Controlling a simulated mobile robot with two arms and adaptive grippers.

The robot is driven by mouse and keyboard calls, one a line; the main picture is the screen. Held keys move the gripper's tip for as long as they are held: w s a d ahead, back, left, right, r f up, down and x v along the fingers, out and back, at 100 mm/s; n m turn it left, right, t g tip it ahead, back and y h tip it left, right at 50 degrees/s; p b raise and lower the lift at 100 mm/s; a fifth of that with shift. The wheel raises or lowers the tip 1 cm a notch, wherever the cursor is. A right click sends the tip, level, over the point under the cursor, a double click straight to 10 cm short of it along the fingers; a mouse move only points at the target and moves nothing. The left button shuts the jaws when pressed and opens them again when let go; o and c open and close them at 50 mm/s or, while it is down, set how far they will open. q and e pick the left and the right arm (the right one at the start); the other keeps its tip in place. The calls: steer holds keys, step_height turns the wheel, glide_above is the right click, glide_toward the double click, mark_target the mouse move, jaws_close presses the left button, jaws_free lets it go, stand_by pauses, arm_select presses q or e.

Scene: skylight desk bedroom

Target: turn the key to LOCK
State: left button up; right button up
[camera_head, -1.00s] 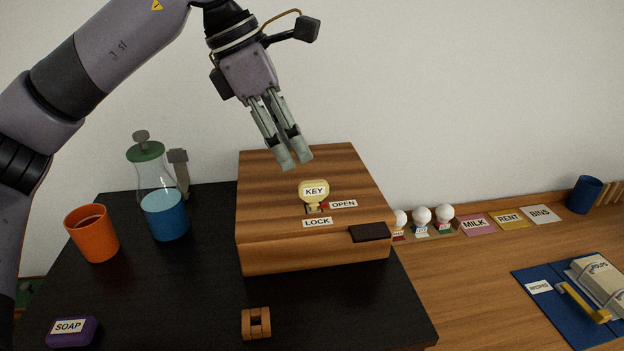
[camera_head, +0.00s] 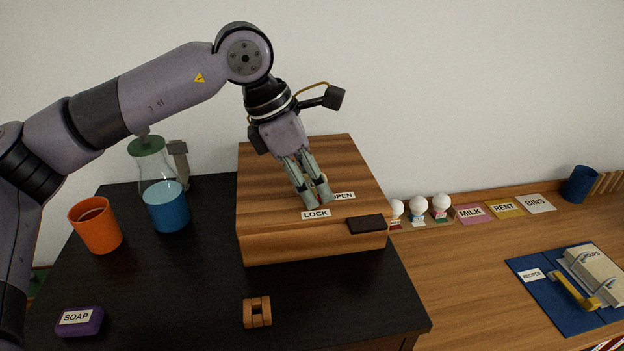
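A wooden box (camera_head: 270,185) with a sloping lid stands on the black desk top. The lid carries a LOCK label (camera_head: 316,214) and an OPEN label (camera_head: 343,195), whose left end is covered. My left gripper (camera_head: 316,199) points down over the lid, its fingertips at the place of the yellow key, just above the LOCK label. The key is almost wholly hidden behind the fingers. The fingers are close together, but I cannot tell whether they grip the key. My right gripper is not in view.
A dark block (camera_head: 366,224) sits on the box's front edge. Left of the box stand a flask of blue liquid (camera_head: 166,205) and an orange cup (camera_head: 96,226). Purple soap (camera_head: 80,321) and a small wooden piece (camera_head: 257,312) lie in front. The desk between them is clear.

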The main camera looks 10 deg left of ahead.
arm_select(q)
jaws_close()
stand_by(0.4)
steer(key=shift+m+g+p, duration=0.4)
steer(key=shift+m+g, duration=0.2)
steer(key=shift+m, duration=0.9)
